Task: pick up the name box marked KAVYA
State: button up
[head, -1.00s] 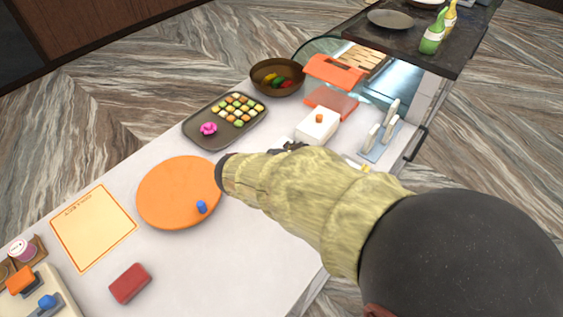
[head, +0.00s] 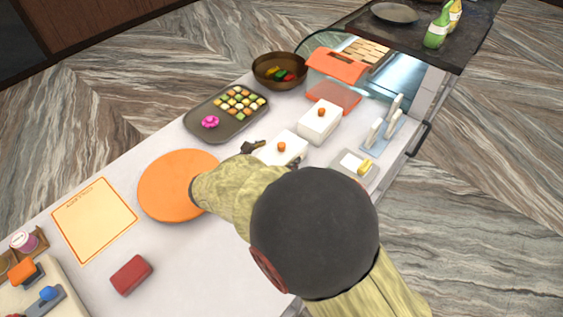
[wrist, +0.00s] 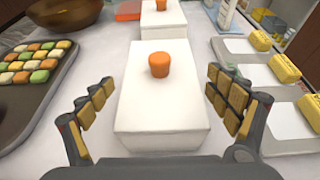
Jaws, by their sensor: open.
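Two white boxes with orange knobs stand on the counter. The near box (head: 280,148) also fills the middle of the wrist view (wrist: 160,105). The far box (head: 319,123) stands behind it, partly cut off at the top of the wrist view (wrist: 163,20). I can read no name on either, so I cannot tell which is marked KAVYA. My gripper (wrist: 160,84) is open, with one finger to the left and one to the right of the near box. Neither finger visibly touches it. In the head view my arm hides much of the gripper.
A dark tray (head: 226,112) of small sweets and a brown bowl (head: 279,71) lie left of the boxes. An orange round board (head: 170,190) and a red block (head: 131,275) are at lower left.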

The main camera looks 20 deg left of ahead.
jog(key=shift+x, duration=0.95)
jog(key=shift+c, duration=0.3)
jog(key=c, duration=1.1)
jog(key=shift+c, duration=0.9)
